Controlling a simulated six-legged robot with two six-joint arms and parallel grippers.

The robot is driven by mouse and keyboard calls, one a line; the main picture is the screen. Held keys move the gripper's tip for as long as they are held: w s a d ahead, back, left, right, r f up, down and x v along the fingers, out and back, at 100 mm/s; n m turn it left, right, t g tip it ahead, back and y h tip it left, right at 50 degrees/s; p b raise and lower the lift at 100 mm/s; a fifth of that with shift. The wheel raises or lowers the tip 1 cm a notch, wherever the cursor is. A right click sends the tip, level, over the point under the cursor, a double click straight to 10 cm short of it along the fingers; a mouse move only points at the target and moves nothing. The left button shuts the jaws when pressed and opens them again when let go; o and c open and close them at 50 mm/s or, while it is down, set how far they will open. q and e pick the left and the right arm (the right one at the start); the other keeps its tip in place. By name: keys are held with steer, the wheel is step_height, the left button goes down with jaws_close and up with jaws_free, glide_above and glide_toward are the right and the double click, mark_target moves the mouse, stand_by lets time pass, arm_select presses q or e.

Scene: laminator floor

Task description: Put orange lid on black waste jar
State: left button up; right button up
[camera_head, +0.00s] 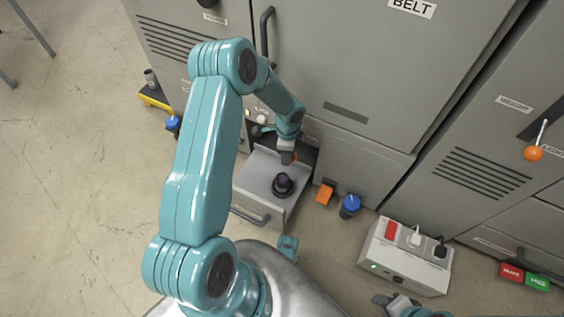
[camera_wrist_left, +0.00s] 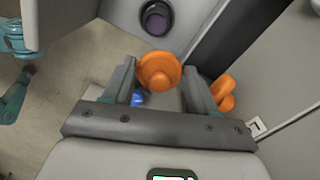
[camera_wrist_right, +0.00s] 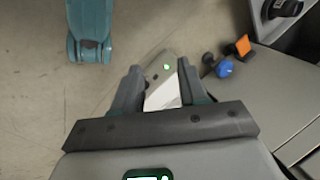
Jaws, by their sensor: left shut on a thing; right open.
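The black waste jar (camera_head: 283,186) stands upright and open in a grey pulled-out drawer (camera_head: 253,178). Its dark mouth with a purple inside shows in the left wrist view (camera_wrist_left: 156,18). My left gripper (camera_head: 289,154) is above and behind the jar, close to the cabinet front. It is shut on the orange lid (camera_wrist_left: 158,72), which sits between its fingertips, apart from the jar. In the head view the lid is mostly hidden by the gripper. My right gripper (camera_wrist_right: 158,72) is open and empty above the floor, near the power box.
A pale power box (camera_head: 405,258) with plugs lies on the floor. Floor at the left is clear.

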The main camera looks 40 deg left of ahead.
arm_select(q)
step_height(320, 180, down, 13)
steer(key=s+m+b, duration=0.1)
steer(key=b, duration=0.5)
steer(key=shift+s+a, duration=0.4)
arm_select(e)
steer(key=w+d+f+t, duration=0.1)
steer(key=w+f, duration=0.2)
steer(key=f, duration=0.4)
steer(key=shift+w, duration=0.2)
steer(key=shift+d, duration=0.1)
arm_select(q)
steer(key=shift+f+b, duration=0.2)
steer(key=shift+b, duration=0.3)
arm_select(e)
steer(key=shift+f, duration=0.5)
stand_by(0.4)
arm_select(q)
steer(key=o, duration=1.4)
steer(key=shift+c, duration=0.2)
steer(key=shift+r, duration=0.1)
arm_select(e)
steer(key=shift+r, duration=0.1)
